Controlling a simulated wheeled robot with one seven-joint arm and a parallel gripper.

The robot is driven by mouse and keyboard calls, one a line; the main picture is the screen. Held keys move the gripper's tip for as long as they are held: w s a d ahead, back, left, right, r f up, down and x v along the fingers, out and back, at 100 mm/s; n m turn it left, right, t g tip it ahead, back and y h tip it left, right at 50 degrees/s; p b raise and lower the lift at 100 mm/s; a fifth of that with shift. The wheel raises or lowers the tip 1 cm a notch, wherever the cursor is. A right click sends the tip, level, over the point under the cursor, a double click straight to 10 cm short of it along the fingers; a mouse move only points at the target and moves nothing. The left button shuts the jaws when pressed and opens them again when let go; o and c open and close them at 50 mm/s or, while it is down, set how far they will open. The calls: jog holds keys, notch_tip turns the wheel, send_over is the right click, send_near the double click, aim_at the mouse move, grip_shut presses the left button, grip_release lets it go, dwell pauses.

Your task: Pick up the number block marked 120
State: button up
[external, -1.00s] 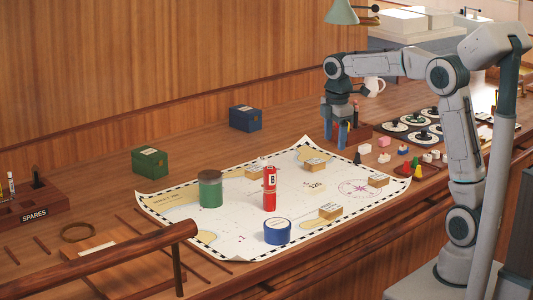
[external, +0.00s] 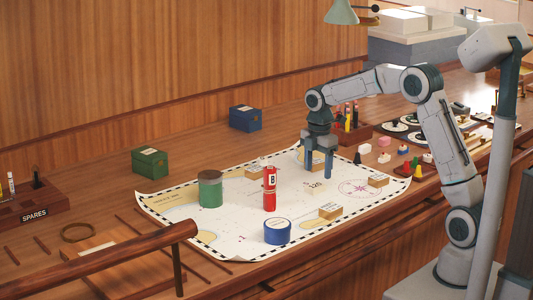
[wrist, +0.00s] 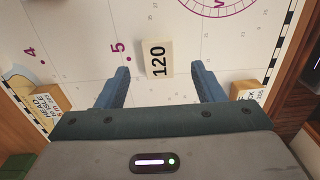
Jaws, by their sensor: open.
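The number block marked 120 (wrist: 158,59) is a pale cream block with black digits, lying on the chart. In the wrist view it sits just beyond and between my two fingertips, apart from both. It also shows in the external view as a small pale block (external: 314,186) on the chart, just below my fingers. My gripper (external: 316,176) is open and empty, pointing down above the chart; its blue fingers show spread apart in the wrist view (wrist: 161,83).
The chart (external: 235,235) carries several wooden blocks, including one at front right (external: 330,211). A red cylinder marked B (external: 269,188), a green jar (external: 210,190) and a blue round tin (external: 277,231) stand on it. Small coloured pieces (external: 415,167) lie off its right edge.

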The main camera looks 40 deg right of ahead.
aim_at(314, 184)
jog(key=f, duration=0.5)
jog(key=shift+w+a+p, duration=0.1)
jog(key=shift+a+p, duration=0.25)
jog(key=shift+p, duration=0.05)
jog(key=c, duration=1.1)
jog(key=shift+o, duration=0.2)
jog(key=shift+r, duration=0.15)
